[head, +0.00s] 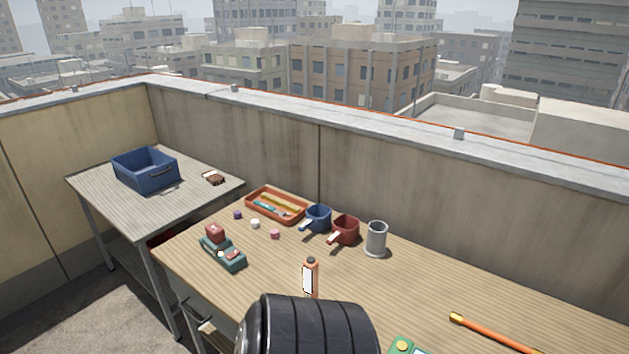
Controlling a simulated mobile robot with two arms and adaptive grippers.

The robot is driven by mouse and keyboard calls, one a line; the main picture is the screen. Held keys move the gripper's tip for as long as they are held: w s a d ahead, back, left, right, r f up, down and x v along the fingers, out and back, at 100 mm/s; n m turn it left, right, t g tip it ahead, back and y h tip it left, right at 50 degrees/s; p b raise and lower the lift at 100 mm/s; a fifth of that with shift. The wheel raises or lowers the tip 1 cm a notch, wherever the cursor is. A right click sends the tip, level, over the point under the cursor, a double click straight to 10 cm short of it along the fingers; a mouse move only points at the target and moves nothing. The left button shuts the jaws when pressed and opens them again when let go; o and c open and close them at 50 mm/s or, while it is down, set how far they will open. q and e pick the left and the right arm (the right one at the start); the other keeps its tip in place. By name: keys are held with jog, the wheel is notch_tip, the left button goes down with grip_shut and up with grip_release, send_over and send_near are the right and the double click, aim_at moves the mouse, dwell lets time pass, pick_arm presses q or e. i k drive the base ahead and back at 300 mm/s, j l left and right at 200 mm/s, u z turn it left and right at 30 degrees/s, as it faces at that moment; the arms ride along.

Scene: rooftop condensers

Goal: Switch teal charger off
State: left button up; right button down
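The teal charger (222,251) sits near the left end of the wooden table in the head view. The switch's position is too small to read. Neither gripper can be made out. A large black ribbed cylinder, apparently part of my arm, fills the bottom centre and hides some of the table, to the right of the charger and apart from it.
An orange-and-white upright item (311,276), a blue mug (318,218), a red mug (345,230), a grey cup (376,239) and an orange tray (263,209) stand on the table (440,285). An orange rod (495,333) lies right. A blue bin (146,170) is on the side table.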

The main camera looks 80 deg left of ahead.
aim_at(232, 254)
jog(key=u, duration=3.35)
